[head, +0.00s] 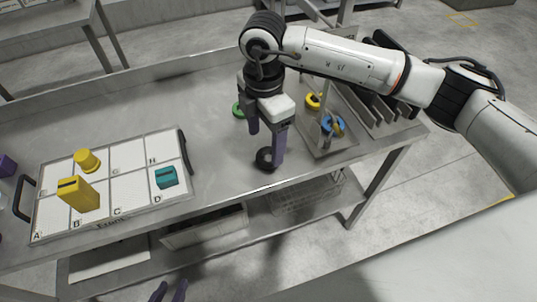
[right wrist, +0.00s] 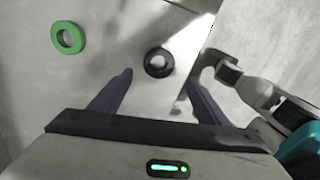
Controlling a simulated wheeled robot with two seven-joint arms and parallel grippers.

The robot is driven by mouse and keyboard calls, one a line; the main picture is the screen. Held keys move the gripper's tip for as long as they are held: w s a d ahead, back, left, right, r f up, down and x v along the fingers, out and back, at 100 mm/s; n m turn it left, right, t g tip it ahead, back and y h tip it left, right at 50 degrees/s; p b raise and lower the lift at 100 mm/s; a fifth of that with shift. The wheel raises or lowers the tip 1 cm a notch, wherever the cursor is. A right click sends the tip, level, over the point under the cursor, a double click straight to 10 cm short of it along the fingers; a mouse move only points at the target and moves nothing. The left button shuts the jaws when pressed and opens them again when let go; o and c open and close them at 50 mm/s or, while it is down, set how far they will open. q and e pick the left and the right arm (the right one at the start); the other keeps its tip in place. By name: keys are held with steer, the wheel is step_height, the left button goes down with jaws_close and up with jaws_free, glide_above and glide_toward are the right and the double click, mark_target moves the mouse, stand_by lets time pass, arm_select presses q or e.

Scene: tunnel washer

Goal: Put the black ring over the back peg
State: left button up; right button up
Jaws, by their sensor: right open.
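The black ring (head: 264,162) lies flat on the metal table near its front edge. It also shows in the right wrist view (right wrist: 148,66), just beyond the fingertips. My right gripper (head: 265,150) is open above the ring, with the ring lined up between its two purple fingers; the right finger hides part of it in the head view. A tray (head: 338,147) at the right has a pale upright peg (head: 325,98); my arm hides part of that area, and I cannot clearly make out a back peg. My left gripper (head: 169,292) shows only its separated fingertips at the bottom edge.
A green ring (head: 238,110) lies behind the gripper. A yellow ring (head: 313,101) and a blue ring (head: 333,126) are at the tray. A lettered board (head: 130,158) with yellow and teal pieces fills the left. The table between board and gripper is clear.

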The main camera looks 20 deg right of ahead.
mark_target(267, 161)
steer(key=shift+w+d+f+p, duration=0.15)
steer(key=shift+f+p, duration=0.1)
steer(key=shift+f, duration=1.2)
steer(key=shift+w+d+f+p, duration=0.15)
steer(key=shift+f+p, duration=0.1)
steer(key=shift+f, duration=1.15)
steer(key=c, duration=1.2)
